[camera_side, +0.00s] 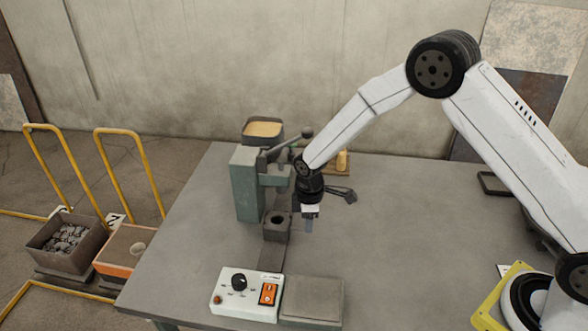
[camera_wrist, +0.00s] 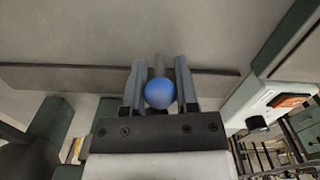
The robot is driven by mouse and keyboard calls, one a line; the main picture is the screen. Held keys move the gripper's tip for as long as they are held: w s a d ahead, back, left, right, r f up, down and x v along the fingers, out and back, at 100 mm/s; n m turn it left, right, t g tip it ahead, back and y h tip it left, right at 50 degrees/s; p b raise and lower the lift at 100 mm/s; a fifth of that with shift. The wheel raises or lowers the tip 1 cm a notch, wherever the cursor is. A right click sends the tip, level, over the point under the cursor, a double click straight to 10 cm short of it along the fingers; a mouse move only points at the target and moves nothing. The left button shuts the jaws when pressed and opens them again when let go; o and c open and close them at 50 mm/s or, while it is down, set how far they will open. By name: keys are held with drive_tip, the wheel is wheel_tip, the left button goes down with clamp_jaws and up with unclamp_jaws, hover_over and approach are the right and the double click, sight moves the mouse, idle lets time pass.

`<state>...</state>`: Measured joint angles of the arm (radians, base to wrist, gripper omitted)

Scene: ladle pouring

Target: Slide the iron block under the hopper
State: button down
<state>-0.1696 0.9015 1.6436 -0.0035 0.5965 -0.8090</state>
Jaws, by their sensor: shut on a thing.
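The iron block (camera_side: 277,224) is a dark grey block with a round hole in its top. It sits on a dark flat rail (camera_side: 273,256) at the front of the green machine. The hopper (camera_side: 263,131), filled with tan material, stands on top of the machine's back. My gripper (camera_side: 308,222) points down just right of the block. In the wrist view my gripper (camera_wrist: 158,82) has its fingers either side of a blue ball knob (camera_wrist: 159,94) on a grey stem. Whether the stem joins the block is hidden.
The green machine (camera_side: 247,187) has a lever (camera_side: 287,145) near my wrist. A control box (camera_side: 246,294) with a dial and orange switch stands at the table's front, beside a flat grey-green box (camera_side: 312,300). The table's right half is largely clear.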

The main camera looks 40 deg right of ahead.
drive_tip(key=shift+w+d, duration=0.85)
drive_tip(key=shift+w, duration=0.05)
drive_tip(key=shift+c, duration=1.9)
unclamp_jaws()
drive_tip(key=shift+r, duration=0.1)
wheel_tip(320, 180, up, 8)
